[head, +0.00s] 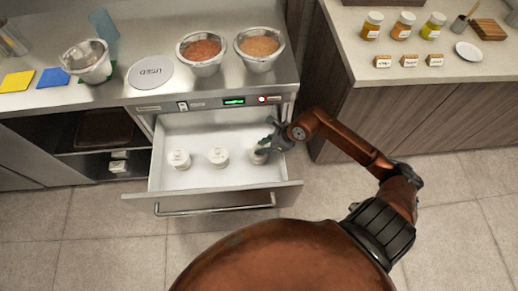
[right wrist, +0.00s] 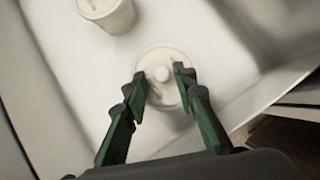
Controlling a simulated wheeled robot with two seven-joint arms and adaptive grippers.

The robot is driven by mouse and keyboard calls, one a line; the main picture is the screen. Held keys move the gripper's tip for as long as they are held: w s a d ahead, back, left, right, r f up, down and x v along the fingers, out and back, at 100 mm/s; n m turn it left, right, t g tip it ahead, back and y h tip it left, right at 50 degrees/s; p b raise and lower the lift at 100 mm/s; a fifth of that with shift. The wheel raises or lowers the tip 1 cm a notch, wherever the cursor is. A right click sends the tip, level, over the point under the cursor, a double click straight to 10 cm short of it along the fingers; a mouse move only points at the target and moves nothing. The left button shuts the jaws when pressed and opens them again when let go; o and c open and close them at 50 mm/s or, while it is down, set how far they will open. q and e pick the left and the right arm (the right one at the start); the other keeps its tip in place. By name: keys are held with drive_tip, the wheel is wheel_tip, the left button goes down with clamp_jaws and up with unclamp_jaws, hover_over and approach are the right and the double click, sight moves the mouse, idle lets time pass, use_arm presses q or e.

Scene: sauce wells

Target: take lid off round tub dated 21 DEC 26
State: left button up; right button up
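Three white round tubs with knobbed lids stand in a row in the open drawer (head: 225,178): a left tub (head: 179,159), a middle tub (head: 218,156) and a right tub (head: 257,155). No date is legible on any of them. My right gripper (head: 269,143) is at the right tub. In the right wrist view its fingers (right wrist: 160,75) are apart on either side of the knob of that tub's lid (right wrist: 154,100), with gaps visible between knob and fingertips. The lid sits on the tub. Another tub (right wrist: 112,18) shows at the top. My left gripper is not seen.
On the counter above the drawer are a round plate marked USED (head: 150,73), two bowls of food (head: 203,68) (head: 259,62) and a tilted metal bowl (head: 92,68). The drawer's front wall (head: 220,197) and sides surround the tubs. The drawer floor before them is clear.

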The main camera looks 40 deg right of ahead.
drive_tip(key=shift+s+f, duration=0.1)
drive_tip(key=shift+f, duration=0.05)
drive_tip(key=c, duration=0.4)
drive_tip(key=shift+c, duration=0.2)
